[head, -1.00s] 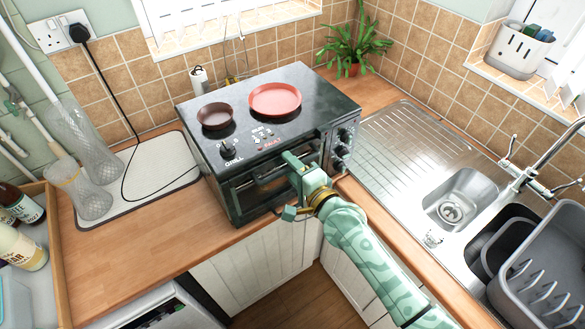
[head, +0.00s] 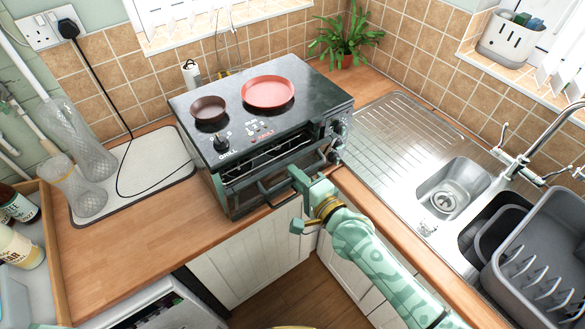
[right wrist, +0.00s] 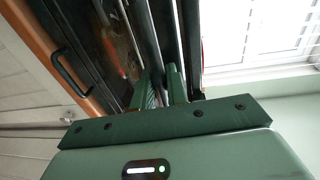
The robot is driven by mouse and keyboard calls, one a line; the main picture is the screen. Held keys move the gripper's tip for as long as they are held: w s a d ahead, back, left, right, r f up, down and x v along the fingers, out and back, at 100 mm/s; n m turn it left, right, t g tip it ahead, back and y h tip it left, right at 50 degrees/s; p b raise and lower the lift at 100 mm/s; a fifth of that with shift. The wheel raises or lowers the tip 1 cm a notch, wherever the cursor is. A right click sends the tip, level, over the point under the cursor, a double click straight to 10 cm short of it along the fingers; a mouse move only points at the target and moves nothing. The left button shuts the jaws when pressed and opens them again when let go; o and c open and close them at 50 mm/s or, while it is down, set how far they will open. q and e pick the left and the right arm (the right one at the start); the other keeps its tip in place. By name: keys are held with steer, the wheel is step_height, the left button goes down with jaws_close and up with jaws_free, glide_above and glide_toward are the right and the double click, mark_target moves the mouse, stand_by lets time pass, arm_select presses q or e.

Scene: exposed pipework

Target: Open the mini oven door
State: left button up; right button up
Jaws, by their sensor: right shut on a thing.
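The black mini oven (head: 325,92) stands on the worktop corner, its front towards me. Its door is partly open, tilted forward at the top, and a wire rack (head: 265,158) shows in the gap. The door's dark bar handle (head: 275,190) runs along the front. My right gripper (head: 298,178) is shut on the handle near its right part. In the right wrist view, my two green fingers (right wrist: 164,86) close at the dark handle bar, with the oven front beyond. My left gripper is not in view.
A brown pan (head: 209,108) and a red pan (head: 268,92) sit on the oven top. A sink (head: 452,188) and grey dish rack (head: 545,265) are at the right. Glass vases (head: 85,150) stand on a mat at the left. The wooden worktop (head: 130,235) left of the oven is clear.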

steer(key=shift+s+d+f, duration=0.6)
steer(key=shift+s+f, duration=0.1)
steer(key=shift+s, duration=0.1)
steer(key=shift+s+d+f, duration=0.55)
steer(key=shift+s+f, duration=0.1)
steer(key=shift+s, duration=0.15)
steer(key=shift+r, duration=0.1)
steer(key=o, duration=1.4)
steer(key=p+v, duration=0.1)
steer(key=v, duration=0.9)
steer(key=shift+f, duration=0.35)
